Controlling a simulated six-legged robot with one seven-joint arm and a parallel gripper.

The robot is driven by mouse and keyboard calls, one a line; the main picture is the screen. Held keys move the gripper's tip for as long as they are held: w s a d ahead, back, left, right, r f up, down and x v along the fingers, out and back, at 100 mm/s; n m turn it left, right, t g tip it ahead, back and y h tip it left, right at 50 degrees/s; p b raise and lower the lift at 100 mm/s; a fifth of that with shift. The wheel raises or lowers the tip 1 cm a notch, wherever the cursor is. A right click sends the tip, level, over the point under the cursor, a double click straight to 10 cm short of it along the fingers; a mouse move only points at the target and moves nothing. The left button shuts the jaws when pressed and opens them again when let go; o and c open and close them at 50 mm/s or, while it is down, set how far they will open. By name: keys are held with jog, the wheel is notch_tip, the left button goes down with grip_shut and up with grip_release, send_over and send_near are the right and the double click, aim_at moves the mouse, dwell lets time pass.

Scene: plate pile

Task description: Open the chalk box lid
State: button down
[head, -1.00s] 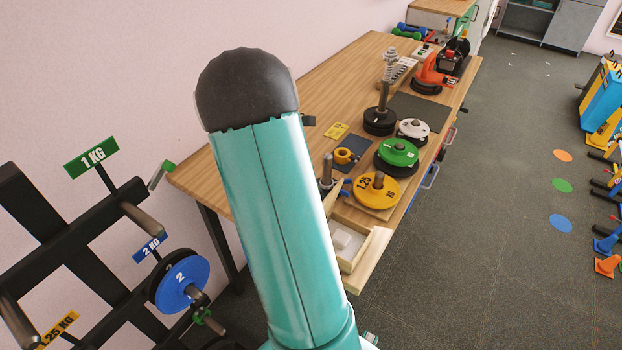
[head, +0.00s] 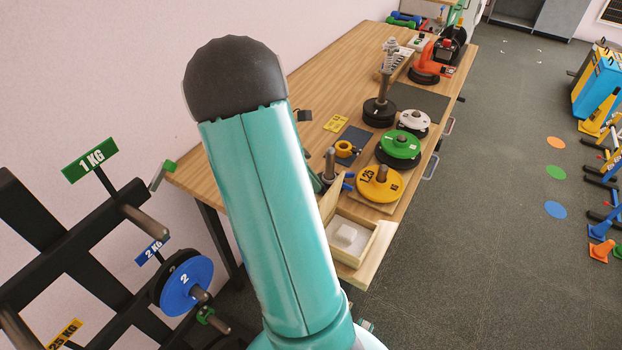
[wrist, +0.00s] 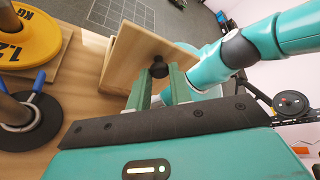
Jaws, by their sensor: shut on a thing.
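The chalk box (head: 375,252) is a pale wooden box at the near end of the workbench, with a white block (head: 348,236) of chalk inside. Its wooden lid (head: 331,196) stands raised at the box's far left side, so the box is open on top. In the wrist view the lid (wrist: 126,58) is a tilted board with a dark round knob (wrist: 158,68). My gripper (wrist: 160,80) has its two green fingers shut on that knob. In the head view my arm hides most of the gripper.
A yellow 1.25 kg plate (head: 379,184), a green plate (head: 400,146) and a post with blue-handled clamp stand just beyond the box on the workbench (head: 300,95). A weight rack with a blue plate (head: 186,285) is at left. Open floor lies to the right.

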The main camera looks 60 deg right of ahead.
jog(key=c, duration=1.3)
grip_release()
jog(key=shift+s+d, duration=0.1)
jog(key=v, duration=0.7)
jog(key=shift+w+d+r, duration=0.1)
jog(key=shift+w, duration=0.2)
jog(key=a+r+m+t+h, duration=0.1)
jog(key=a+r+m+t, duration=0.1)
jog(key=a+t, duration=0.4)
jog(key=a+r+m+t+h, duration=0.1)
jog(key=a+t, duration=0.5)
jog(key=a, duration=0.8)
jog(key=a+r+m+t+h, duration=0.1)
jog(key=a+r+m+t, duration=0.2)
jog(key=a+t, duration=0.3)
jog(key=shift+s+a+r+m+t, duration=0.1)
jog(key=shift+a+r+m, duration=0.05)
jog(key=shift+a, duration=0.7)
jog(key=shift+s+a+r+m+t, duration=0.1)
jog(key=shift+a, duration=0.8)
jog(key=shift+s+a+r+m+t, duration=0.1)
jog(key=shift+a+r+m, duration=0.05)
jog(key=shift+a, duration=0.7)
